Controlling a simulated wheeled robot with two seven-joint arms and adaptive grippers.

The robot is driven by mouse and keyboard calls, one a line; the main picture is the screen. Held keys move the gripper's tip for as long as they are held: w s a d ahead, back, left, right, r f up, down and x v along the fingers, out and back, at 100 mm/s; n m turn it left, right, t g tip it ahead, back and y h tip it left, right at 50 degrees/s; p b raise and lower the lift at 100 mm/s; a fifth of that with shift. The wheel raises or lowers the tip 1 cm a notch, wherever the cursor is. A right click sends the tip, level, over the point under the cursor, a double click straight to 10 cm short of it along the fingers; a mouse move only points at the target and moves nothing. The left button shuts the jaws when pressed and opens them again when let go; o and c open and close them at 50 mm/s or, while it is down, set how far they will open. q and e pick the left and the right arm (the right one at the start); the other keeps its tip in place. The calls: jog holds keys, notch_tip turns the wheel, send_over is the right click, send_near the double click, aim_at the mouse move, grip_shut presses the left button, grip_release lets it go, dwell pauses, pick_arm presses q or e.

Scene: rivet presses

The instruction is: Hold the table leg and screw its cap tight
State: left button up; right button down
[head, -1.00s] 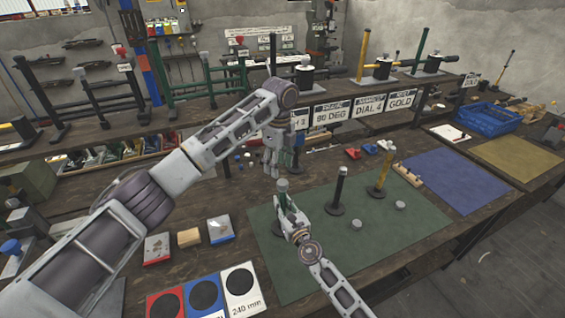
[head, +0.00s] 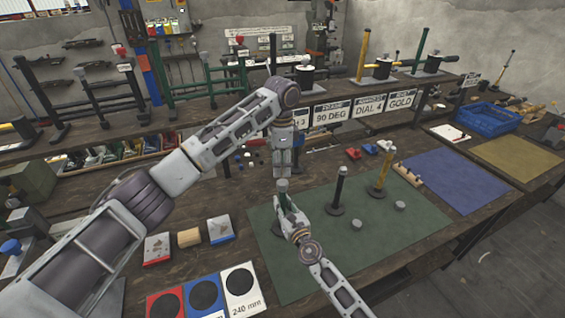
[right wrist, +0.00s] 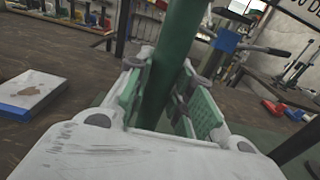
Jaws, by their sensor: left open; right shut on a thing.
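The green table leg (head: 282,195) stands upright on the dark green mat (head: 300,270), with a grey cap (head: 282,184) on top. My right gripper (head: 288,208) is shut on the leg below the cap. In the right wrist view the green tube (right wrist: 172,60) runs up between the padded fingers (right wrist: 165,100). My left gripper (head: 283,171) is open and points down just above the cap. Whether its fingertips touch the cap I cannot tell. The leg's foot is mostly hidden by my right gripper.
A black leg (head: 339,188) and a yellow leg (head: 382,172) stand to the right on round bases. Two loose grey caps (head: 356,224) (head: 400,205) lie on the mat. A wooden peg block (head: 408,175) is at the mat's right edge. A blue mat (head: 455,180) lies beyond.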

aim_at(282, 182)
pick_arm(q)
jog(key=n, duration=0.5)
jog(key=shift+d, duration=0.15)
jog(key=n, duration=0.5)
jog(key=shift+n, duration=0.3)
jog(key=n, duration=0.5)
jog(key=shift+d, duration=0.1)
jog(key=n, duration=0.5)
jog(key=shift+n, duration=0.3)
jog(key=shift+f, duration=3.95)
